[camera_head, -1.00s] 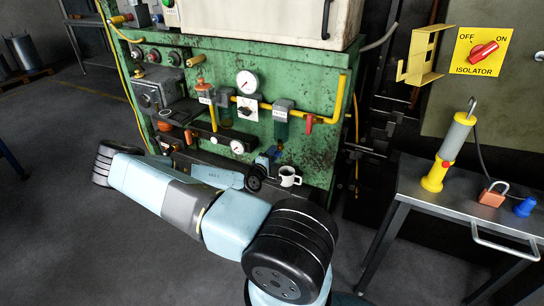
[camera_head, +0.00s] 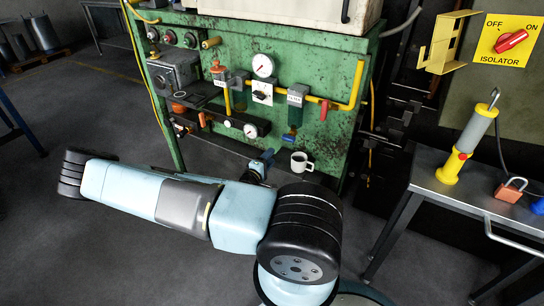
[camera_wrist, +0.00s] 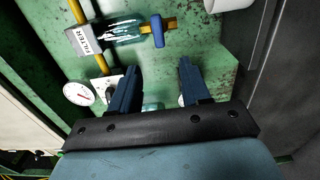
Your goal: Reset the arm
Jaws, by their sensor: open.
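My arm stretches across the lower part of the head view, in front of the green panel (camera_head: 340,110). My gripper (camera_wrist: 158,68) shows in the wrist view with its two dark blue fingers apart. I see nothing between the fingers. They point towards the green panel, near a filter (camera_wrist: 83,40) and a yellow pipe with a blue handle (camera_wrist: 157,30). I cannot tell from the picture how far the fingertips are from the panel.
A pressure gauge (camera_head: 262,65) and yellow pipes are on the panel. The floor at left (camera_head: 60,240) is clear.

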